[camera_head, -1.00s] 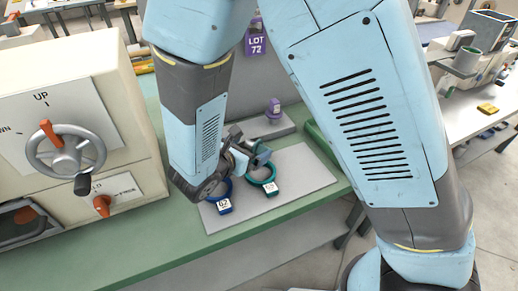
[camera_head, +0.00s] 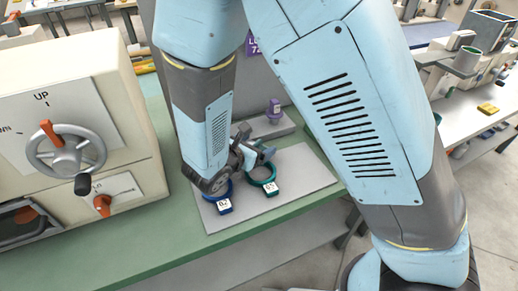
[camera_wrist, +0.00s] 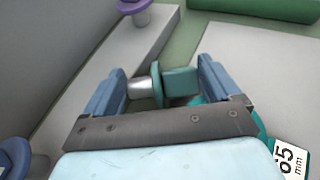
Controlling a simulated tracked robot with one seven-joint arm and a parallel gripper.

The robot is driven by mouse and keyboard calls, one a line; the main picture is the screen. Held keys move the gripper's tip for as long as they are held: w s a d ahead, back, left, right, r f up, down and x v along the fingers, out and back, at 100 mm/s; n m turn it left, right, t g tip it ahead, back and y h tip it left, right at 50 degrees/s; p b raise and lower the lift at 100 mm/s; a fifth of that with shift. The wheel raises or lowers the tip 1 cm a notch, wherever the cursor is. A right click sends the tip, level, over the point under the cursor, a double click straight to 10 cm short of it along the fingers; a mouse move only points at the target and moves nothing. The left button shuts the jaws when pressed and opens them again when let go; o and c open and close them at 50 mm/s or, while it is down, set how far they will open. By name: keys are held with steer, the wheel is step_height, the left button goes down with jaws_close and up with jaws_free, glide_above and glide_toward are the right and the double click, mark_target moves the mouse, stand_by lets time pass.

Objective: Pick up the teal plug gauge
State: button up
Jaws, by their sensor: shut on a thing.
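The teal plug gauge (camera_wrist: 179,82) lies between the two blue fingers of my gripper (camera_wrist: 160,88) in the wrist view. Its silver end (camera_wrist: 138,88) points to the left finger, with a teal flange beside it and a teal block end by the right finger. My gripper is shut on it along its length. In the head view my gripper (camera_head: 248,154) is low over the grey mat, by the teal ring; the gauge is hard to make out there, mostly hidden by the fingers and wrist.
A teal ring gauge (camera_head: 265,187) and a blue ring gauge (camera_head: 224,208) lie on the grey mat (camera_head: 300,180). A purple plug gauge (camera_head: 274,108) stands on a grey block (camera_head: 268,129) behind. A machine with a handwheel (camera_head: 78,157) stands at left.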

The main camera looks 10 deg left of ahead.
steer(key=shift+c, duration=0.4)
steer(key=shift+r, duration=0.45)
step_height(320, 180, up, 2)
steer(key=shift+r, duration=0.2)
steer(key=s+r, duration=0.9)
steer(key=s, duration=0.5)
steer(key=shift+d+r, duration=0.35)
